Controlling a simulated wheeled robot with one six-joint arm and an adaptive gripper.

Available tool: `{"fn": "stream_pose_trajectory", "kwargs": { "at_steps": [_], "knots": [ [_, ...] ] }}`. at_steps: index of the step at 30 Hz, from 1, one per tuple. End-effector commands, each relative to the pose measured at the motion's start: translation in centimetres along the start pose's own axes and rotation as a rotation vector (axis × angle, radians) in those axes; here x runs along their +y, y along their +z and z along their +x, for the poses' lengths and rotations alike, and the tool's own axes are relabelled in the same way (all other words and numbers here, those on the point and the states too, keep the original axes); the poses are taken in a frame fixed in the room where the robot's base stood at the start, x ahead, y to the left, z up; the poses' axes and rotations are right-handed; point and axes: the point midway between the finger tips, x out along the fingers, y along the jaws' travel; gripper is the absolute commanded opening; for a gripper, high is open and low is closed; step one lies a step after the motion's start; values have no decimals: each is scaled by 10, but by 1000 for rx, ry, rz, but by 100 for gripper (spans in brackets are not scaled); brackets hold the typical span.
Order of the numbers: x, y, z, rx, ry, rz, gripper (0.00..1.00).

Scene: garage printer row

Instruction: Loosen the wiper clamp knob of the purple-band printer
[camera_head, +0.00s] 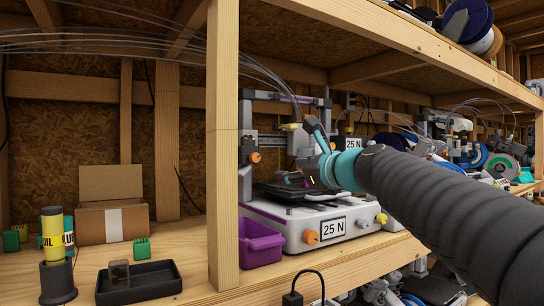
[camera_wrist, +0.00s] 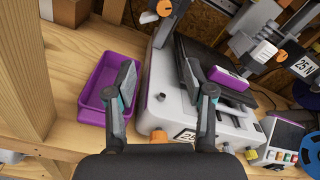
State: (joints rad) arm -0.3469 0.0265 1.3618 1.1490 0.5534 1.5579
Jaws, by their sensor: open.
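The white and grey printer (camera_head: 285,226) stands on the wooden shelf with a "25 N" label on its front. A purple strip (camera_head: 292,99) shows on its top bar. An orange knob (camera_head: 312,237) sits low on its front, a yellow knob (camera_head: 381,218) at the front right, and another orange knob (camera_head: 254,157) on the left upright. I cannot tell which one is the wiper clamp knob. My gripper (camera_wrist: 160,72) is open and empty, its fingers above the printer's front left part and the purple bin. The front orange knob (camera_wrist: 158,136) shows between the fingers, nearer my wrist.
A purple bin (camera_head: 260,243) stands left of the printer, beside a wooden post (camera_head: 223,150). A black tray (camera_head: 140,283), a cardboard box (camera_head: 112,215) and a yellow oil bottle (camera_head: 53,235) stand further left. More printers stand to the right.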

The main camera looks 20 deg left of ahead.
Motion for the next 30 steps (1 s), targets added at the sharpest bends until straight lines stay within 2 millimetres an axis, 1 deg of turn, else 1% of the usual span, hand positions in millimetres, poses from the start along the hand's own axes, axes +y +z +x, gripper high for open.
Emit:
{"fn": "stream_pose_trajectory", "kwargs": {
  "at_steps": [1, 2, 6, 11, 24, 30],
  "knots": [
    [-2, 9, 8, -23, -1, 50, 54],
    [-4, 13, 11, -35, -3, 77, 54],
    [-7, 22, 21, -60, -7, 137, 54],
    [-7, 24, 39, -60, -5, 139, 54],
    [-8, 28, 115, -58, -6, 135, 54],
    [-9, 29, 140, -58, -7, 135, 54]
  ]
}}
